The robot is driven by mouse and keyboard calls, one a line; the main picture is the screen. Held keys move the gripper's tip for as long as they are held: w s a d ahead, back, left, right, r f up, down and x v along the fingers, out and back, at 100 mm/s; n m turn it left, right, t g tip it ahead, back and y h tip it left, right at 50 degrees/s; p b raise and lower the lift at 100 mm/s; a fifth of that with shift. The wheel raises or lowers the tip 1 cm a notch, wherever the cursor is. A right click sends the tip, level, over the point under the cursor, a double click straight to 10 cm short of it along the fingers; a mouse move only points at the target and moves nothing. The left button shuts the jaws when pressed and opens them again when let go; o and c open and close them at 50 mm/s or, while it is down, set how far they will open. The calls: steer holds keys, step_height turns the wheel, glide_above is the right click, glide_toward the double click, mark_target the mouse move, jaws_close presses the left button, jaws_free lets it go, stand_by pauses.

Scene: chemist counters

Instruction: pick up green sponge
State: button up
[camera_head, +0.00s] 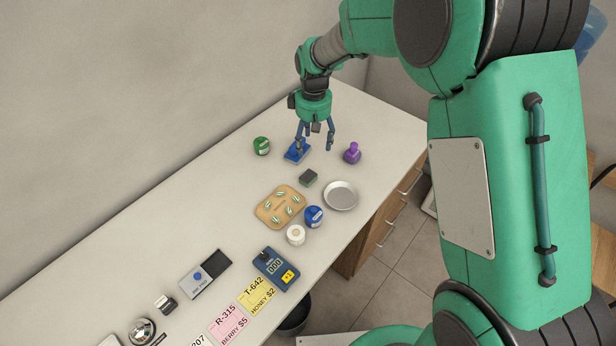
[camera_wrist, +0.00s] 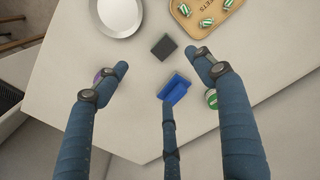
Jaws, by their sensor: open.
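The green sponge (camera_head: 308,177) is a small block with a dark top and a green side, lying flat on the counter. In the wrist view it shows as a dark square (camera_wrist: 164,47) beyond the fingertips, between the plate and the wooden board. My gripper (camera_head: 316,142) is open and empty, fingers pointing down. It is above the counter over the blue object, farther back than the sponge and apart from it. In the wrist view the spread fingers of my gripper (camera_wrist: 161,70) leave the sponge unhidden.
A blue object (camera_head: 297,151) lies beneath my fingers. A purple bottle (camera_head: 352,153) and a green jar (camera_head: 262,146) flank it. A metal dish (camera_head: 341,195), a wooden board (camera_head: 281,207) with striped sweets and a blue jar (camera_head: 314,216) are near the sponge. Bare counter lies left.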

glide_above(307, 175)
step_height(307, 175, down, 4)
steer(key=shift+s+n, duration=0.1)
steer(key=shift+n, duration=0.2)
steer(key=shift+f+b, duration=0.55)
steer(key=shift+f, duration=3.8)
steer(key=shift+f, duration=0.1)
steer(key=shift+f+b, duration=0.55)
steer(key=shift+f, duration=1.95)
steer(key=c, duration=1.1)
